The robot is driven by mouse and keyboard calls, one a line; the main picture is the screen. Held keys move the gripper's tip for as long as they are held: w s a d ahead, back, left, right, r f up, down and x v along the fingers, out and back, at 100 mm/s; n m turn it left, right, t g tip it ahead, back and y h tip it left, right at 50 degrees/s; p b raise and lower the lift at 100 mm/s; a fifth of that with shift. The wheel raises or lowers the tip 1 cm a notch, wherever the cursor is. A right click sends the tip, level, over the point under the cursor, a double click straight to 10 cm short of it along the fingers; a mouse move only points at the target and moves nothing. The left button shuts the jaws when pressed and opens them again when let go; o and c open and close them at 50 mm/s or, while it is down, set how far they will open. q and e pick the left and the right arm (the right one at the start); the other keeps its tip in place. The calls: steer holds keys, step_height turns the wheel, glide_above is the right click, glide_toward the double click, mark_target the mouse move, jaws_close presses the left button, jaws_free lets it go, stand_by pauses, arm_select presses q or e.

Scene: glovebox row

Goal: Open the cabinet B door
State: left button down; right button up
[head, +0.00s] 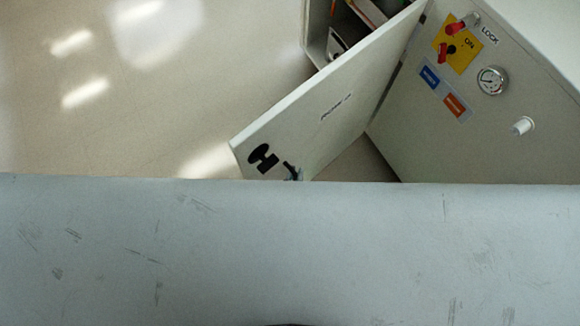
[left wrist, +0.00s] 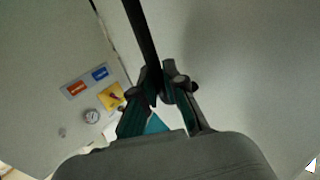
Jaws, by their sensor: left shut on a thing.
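The pale cabinet door (head: 325,105) stands swung open in the head view, with a black marking near its free edge and a small label too small to read. The open cabinet (head: 318,45) shows behind it. In the left wrist view, my left gripper (left wrist: 163,84) is shut on a dark bar handle (left wrist: 143,42) in front of the pale door face (left wrist: 235,65). In the head view, only the dark end of the handle (head: 291,170) shows near the door's lower corner; the gripper there is mostly hidden behind the grey surface.
A scratched grey surface (head: 290,245) fills the lower head view. Right of the door, a panel (head: 455,140) carries a yellow switch plate (head: 458,44), a gauge (head: 491,81) and a white knob (head: 523,126). Bare floor (head: 150,110) lies to the left.

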arm_select(q)
steer(key=shift+w+d+r, duration=0.1)
steer(key=c, duration=1.2)
jaws_free()
steer(key=v, duration=1.2)
